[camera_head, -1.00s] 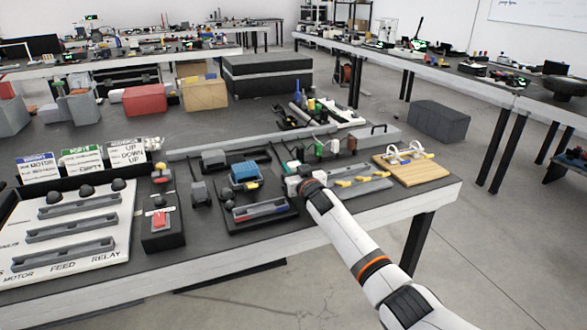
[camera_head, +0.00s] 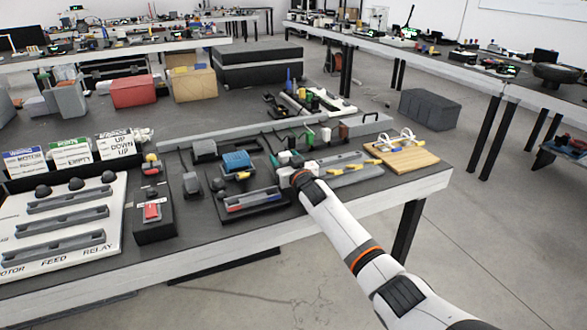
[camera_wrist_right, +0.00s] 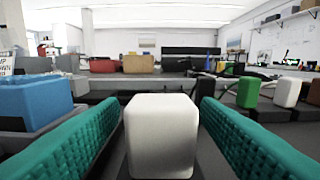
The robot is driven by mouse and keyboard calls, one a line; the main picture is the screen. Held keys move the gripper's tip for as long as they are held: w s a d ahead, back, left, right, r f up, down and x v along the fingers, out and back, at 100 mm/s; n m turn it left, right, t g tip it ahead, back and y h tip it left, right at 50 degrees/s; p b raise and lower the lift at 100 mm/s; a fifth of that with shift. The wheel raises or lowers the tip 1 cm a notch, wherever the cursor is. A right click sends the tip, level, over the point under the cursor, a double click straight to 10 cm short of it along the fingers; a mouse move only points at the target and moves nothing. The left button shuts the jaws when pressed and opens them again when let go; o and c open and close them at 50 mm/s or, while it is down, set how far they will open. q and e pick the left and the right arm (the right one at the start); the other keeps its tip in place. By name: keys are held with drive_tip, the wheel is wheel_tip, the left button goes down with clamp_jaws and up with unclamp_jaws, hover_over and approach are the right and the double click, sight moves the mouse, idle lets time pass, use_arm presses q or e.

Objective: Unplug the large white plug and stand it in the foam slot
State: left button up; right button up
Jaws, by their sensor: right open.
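The large white plug (camera_wrist_right: 161,135) stands upright in the middle of the right wrist view. The two teal fingers of my right gripper (camera_wrist_right: 158,140) are open on either side of it, with a narrow gap visible on each side. In the head view the plug (camera_head: 284,157) shows small at the end of my right arm, and my wrist partly hides the gripper. Its lower end is out of view, so I cannot see how it sits. I cannot clearly make out the foam slot; grey slotted strips (camera_head: 345,163) lie to the right of my wrist. My left gripper is not in view.
A blue block (camera_wrist_right: 35,100) is to the left of the fingers. A green plug (camera_wrist_right: 248,92) and another white plug (camera_wrist_right: 287,92) stand farther right with dark cables. A wooden board (camera_head: 402,158) with white loops lies near the table's right end.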

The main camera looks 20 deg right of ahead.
sight(287, 161)
drive_tip(key=s+p, duration=0.1)
drive_tip(key=s, duration=0.4)
drive_tip(key=shift+d, duration=0.1)
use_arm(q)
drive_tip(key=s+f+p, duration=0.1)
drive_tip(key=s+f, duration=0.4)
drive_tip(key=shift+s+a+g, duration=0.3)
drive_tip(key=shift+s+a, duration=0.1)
use_arm(e)
drive_tip(key=s, duration=0.6)
drive_tip(key=shift+s+d, duration=0.1)
drive_tip(key=shift+s, duration=0.2)
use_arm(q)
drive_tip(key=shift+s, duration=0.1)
